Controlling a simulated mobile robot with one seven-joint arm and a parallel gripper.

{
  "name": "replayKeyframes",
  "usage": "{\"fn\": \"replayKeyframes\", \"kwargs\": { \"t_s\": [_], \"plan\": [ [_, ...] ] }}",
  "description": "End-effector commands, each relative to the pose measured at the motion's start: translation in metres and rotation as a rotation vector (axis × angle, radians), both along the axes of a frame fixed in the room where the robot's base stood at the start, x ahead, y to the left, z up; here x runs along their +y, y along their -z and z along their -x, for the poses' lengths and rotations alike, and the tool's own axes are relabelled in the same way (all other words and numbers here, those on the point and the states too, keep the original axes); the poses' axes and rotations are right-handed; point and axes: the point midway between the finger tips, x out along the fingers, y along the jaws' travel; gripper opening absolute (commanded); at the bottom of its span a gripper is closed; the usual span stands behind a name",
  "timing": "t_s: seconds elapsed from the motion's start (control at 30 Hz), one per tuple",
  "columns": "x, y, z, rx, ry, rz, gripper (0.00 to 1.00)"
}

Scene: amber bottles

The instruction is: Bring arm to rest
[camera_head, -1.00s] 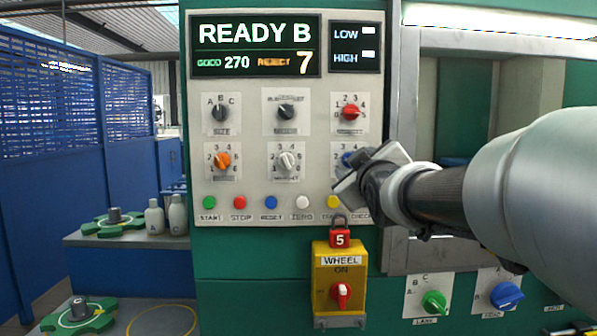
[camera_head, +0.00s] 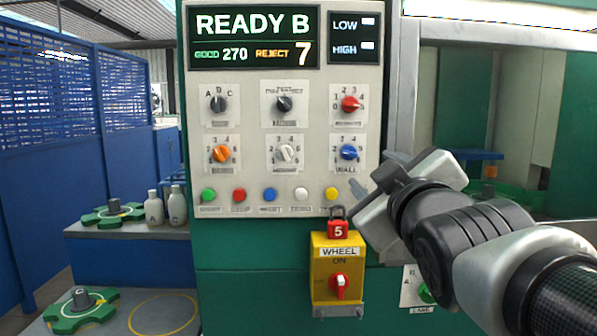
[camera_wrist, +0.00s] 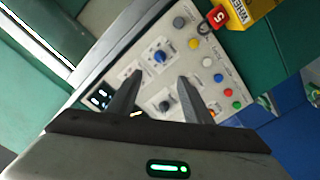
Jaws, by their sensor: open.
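My gripper (camera_head: 362,194) is at the lower right corner of the control panel (camera_head: 250,185) in the head view, in front of it and apart from the knobs. In the wrist view its two fingers (camera_wrist: 152,98) are spread with nothing between them. The blue WALL knob (camera_head: 348,152) is now uncovered; it also shows beyond the fingers in the wrist view (camera_wrist: 160,57). My wrist hides the panel's lower right corner. The screen (camera_head: 254,38) reads READY B, GOOD 270, REJECT 7.
A yellow WHEEL switch box (camera_head: 338,270) with a red padlock (camera_head: 338,229) sits below the panel, close to my gripper. A machine window opening (camera_head: 465,110) is at right. White bottles (camera_head: 176,205) and green star wheels (camera_head: 82,310) stand on shelves at left.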

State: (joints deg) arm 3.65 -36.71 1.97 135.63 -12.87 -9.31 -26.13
Motion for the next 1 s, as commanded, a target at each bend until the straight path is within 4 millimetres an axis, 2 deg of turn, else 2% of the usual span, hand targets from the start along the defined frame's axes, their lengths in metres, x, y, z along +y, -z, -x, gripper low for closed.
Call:
{"fn": "replayKeyframes", "kwargs": {
  "t_s": [0.17,0.27,0.37,0.47,0.5,0.6,0.7,0.83,0.87,0.9,1.0],
  "plan": [
    [0.000,0.001,0.000,0.002,0.001,-0.001,0.46],
    [-0.003,0.014,0.002,0.048,0.011,-0.031,0.46],
    [-0.009,0.052,0.011,0.184,0.048,-0.121,0.46],
    [-0.014,0.109,0.034,0.391,0.111,-0.258,0.46],
    [-0.015,0.132,0.046,0.475,0.140,-0.312,0.46],
    [-0.013,0.179,0.080,0.664,0.211,-0.431,0.46],
    [-0.008,0.216,0.116,0.830,0.280,-0.526,0.46],
    [0.000,0.251,0.165,1.027,0.371,-0.627,0.46],
    [0.001,0.242,0.170,1.049,0.382,-0.639,0.46],
    [0.000,0.220,0.167,1.039,0.379,-0.635,0.46],
    [0.000,0.192,0.167,1.037,0.378,-0.632,0.46]
  ]
}}
